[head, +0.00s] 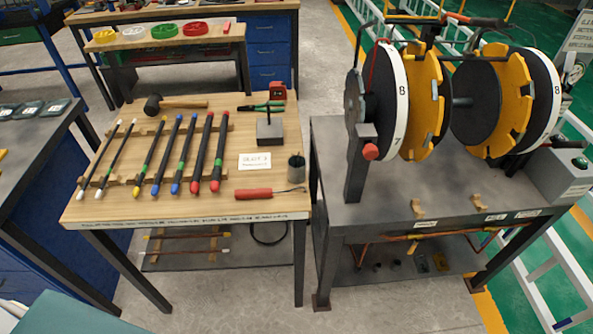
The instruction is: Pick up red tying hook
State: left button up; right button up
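The red tying hook (254,193) lies flat near the front right edge of the wooden workbench (120,205). Its red handle points left and its thin dark metal hook points right, ending just below a dark cup. Neither of my grippers shows in the head view.
Beside the hook stand a dark cup (296,168) and a paper card (255,161). Several capped bars (181,155) lie on wooden racks to the left. Behind are a mallet (175,103), green pliers (260,107) and a dark block (270,131). A spool machine (430,100) stands right.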

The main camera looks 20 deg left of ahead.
aim_at(263, 191)
jog(key=i+l+u, duration=0.1)
jog(key=l+u, duration=0.3)
jog(key=l, duration=0.4)
jog(key=l+u, duration=0.4)
jog(key=l, duration=0.4)
